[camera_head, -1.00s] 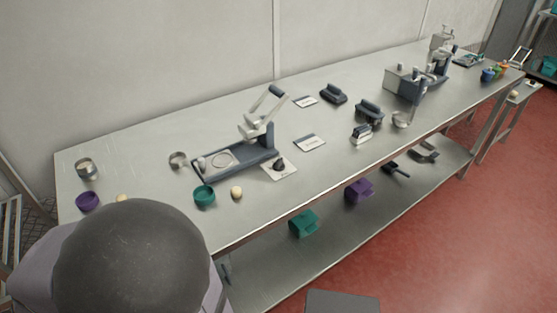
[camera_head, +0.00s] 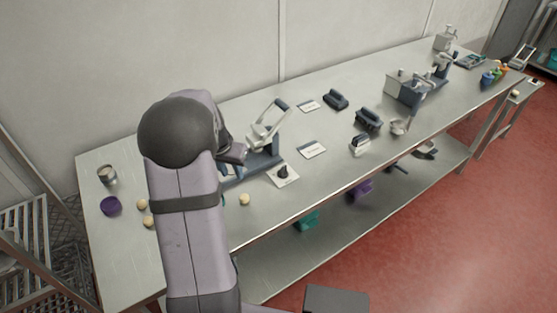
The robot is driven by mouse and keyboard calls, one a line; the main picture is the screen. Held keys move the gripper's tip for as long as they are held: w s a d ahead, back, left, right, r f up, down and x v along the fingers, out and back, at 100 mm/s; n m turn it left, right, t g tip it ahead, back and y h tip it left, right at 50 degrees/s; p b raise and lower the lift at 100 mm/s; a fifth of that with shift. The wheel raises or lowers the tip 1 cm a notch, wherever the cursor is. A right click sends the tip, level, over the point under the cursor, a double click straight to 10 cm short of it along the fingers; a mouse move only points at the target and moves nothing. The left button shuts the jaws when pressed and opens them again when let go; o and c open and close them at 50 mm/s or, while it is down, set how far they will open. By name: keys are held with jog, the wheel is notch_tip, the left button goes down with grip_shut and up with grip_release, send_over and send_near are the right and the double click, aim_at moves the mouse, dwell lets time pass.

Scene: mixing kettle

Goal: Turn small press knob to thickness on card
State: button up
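The small press (camera_head: 263,134) stands on the steel table with its pale lever arm raised; my arm hides the left part of its base. A dark knob (camera_head: 283,171) sits upright on a pale plate in front of the press. Its markings are too small to read. A white card (camera_head: 312,149) lies flat right of the knob, and another card (camera_head: 308,106) lies farther back; their print is unreadable. My gripper (camera_head: 234,154) shows only as a dark part beside the press, left of the knob and apart from it. Its fingers cannot be made out.
The steel table (camera_head: 280,215) has dark-handled tools (camera_head: 368,118) and a larger press (camera_head: 410,90) to the right. A purple bowl (camera_head: 110,206), a metal cup (camera_head: 107,174) and pale balls (camera_head: 148,221) are at the left.

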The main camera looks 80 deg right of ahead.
aim_at(283, 168)
jog(key=s+d+r+m+g+h+p, duration=0.1)
jog(key=s+d, duration=0.3)
jog(key=s, duration=0.2)
jog(key=s+d+m, duration=0.1)
jog(key=s+d, duration=0.2)
jog(key=s, duration=0.4)
jog(key=shift+p+x, duration=1.45)
jog(key=shift+x, duration=2.15)
jog(key=shift+w+d, duration=0.15)
jog(key=shift+c, duration=0.6)
jog(key=shift+r, duration=0.1)
grip_shut()
